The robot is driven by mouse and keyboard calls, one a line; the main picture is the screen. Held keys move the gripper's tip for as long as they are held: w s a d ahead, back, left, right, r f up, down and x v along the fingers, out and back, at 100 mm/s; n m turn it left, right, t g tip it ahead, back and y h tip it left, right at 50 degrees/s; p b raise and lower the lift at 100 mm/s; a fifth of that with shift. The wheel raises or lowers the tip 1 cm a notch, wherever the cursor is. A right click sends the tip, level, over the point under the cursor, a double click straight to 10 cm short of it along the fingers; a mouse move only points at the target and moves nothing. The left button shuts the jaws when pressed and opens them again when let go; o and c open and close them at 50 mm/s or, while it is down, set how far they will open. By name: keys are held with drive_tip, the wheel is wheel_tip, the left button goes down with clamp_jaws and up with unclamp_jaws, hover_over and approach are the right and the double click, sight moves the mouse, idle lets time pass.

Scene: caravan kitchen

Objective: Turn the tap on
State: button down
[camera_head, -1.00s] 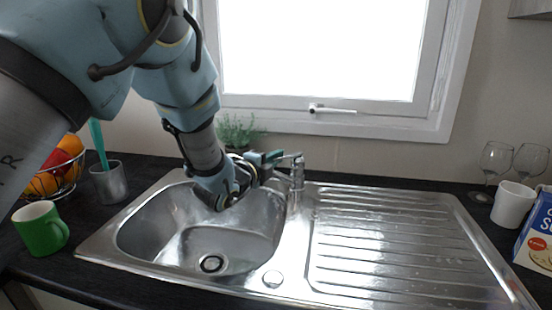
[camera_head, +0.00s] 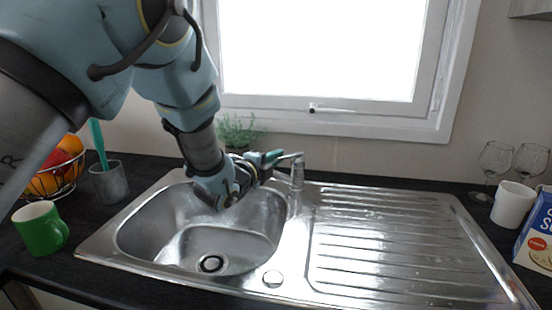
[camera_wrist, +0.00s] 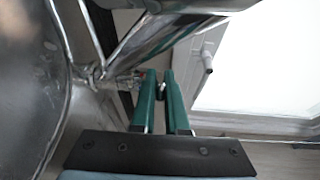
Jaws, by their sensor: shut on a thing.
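The chrome tap (camera_head: 297,174) stands at the back edge of the sink, between the bowl and the drainer. Its lever (camera_head: 291,156) points left, toward my gripper. My gripper (camera_head: 277,155) reaches in from the left above the back of the bowl, with its green fingers at the lever's end. In the wrist view the two green fingers (camera_wrist: 161,78) are close together, with a small part of the lever (camera_wrist: 162,89) between them. The tap's shiny metal (camera_wrist: 155,40) fills the area just beyond the fingertips. No running water shows in the bowl.
The steel sink bowl (camera_head: 165,238) lies below my arm, with the ridged drainer (camera_head: 395,240) clear at right. A green mug (camera_head: 40,229), a tumbler (camera_head: 108,184) and a fruit basket stand left. A potted plant (camera_head: 238,130) is behind my gripper. A white mug (camera_head: 512,204) and glasses stand right.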

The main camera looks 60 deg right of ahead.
drive_tip(key=shift+d+r+m+y+p, duration=0.2)
drive_tip(key=shift+r+m+y+p, duration=0.1)
drive_tip(key=shift+r+y, duration=0.45)
drive_tip(key=shift+s+d+r+y+p, duration=0.15)
drive_tip(key=shift+r+y, duration=0.1)
drive_tip(key=shift+y, duration=0.15)
drive_tip(key=shift+s+d+r+y+p, duration=0.1)
drive_tip(key=shift+r+y+p, duration=0.05)
drive_tip(key=shift+r+y, duration=0.15)
drive_tip(key=shift+w, duration=0.1)
drive_tip(key=shift+f, duration=0.1)
drive_tip(key=c, duration=0.9)
unclamp_jaws()
drive_tip(key=b+v, duration=0.3)
drive_tip(key=v, duration=0.8)
drive_tip(key=shift+b, duration=0.4)
